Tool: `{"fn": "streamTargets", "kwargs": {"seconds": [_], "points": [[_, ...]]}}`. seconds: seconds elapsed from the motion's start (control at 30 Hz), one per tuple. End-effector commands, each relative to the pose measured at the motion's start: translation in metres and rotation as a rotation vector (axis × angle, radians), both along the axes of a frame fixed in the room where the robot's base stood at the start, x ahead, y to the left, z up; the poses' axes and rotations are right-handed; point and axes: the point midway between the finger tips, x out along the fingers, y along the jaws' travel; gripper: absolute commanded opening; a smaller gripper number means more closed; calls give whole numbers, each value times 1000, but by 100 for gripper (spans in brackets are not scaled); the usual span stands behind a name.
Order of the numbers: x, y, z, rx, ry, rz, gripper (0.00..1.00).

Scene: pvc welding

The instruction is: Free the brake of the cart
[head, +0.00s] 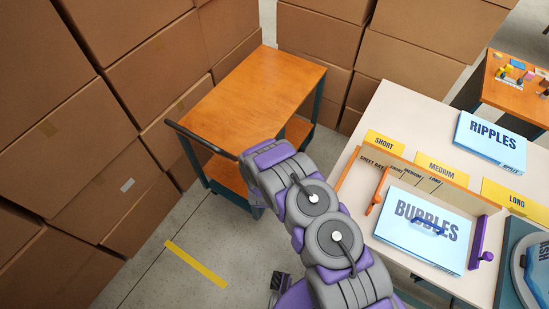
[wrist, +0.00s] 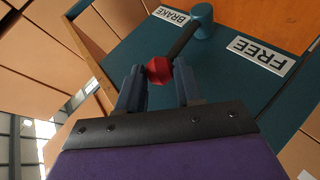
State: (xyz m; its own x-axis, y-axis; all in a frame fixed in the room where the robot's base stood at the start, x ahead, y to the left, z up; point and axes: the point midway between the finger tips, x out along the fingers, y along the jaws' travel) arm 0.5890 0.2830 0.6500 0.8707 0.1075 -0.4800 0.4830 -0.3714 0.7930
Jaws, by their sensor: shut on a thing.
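The cart (head: 250,95) has an orange wooden top, a lower shelf, teal legs and a dark push handle (head: 200,138) at its near left end. In the wrist view, a dark brake lever (wrist: 183,42) runs from a teal hub (wrist: 203,20) on the cart's teal panel (wrist: 235,95) to a red knob (wrist: 159,69). My gripper (wrist: 160,74) is shut on the red knob, one finger on each side. A BRAKE label (wrist: 172,14) and a FREE label (wrist: 262,56) show upside down. In the head view, my arm hides the gripper and lever.
Stacked cardboard boxes (head: 130,75) stand close on the cart's left and behind it. A white table (head: 370,125) with a BUBBLES box (head: 425,230) and a RIPPLES box (head: 490,140) is on the right. Grey floor with a yellow stripe (head: 195,264) is clear in front.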

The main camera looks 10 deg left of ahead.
Motion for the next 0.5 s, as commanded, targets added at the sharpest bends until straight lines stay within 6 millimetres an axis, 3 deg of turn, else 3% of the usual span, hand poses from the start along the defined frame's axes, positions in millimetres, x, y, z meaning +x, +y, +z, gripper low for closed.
{"fn": "streamTargets", "kwargs": {"seconds": [0.2, 0.5], "points": [[-23, 7, -17, -72, -182, -1, 0], [-38, 12, -32, -146, -405, -3, 0]]}}
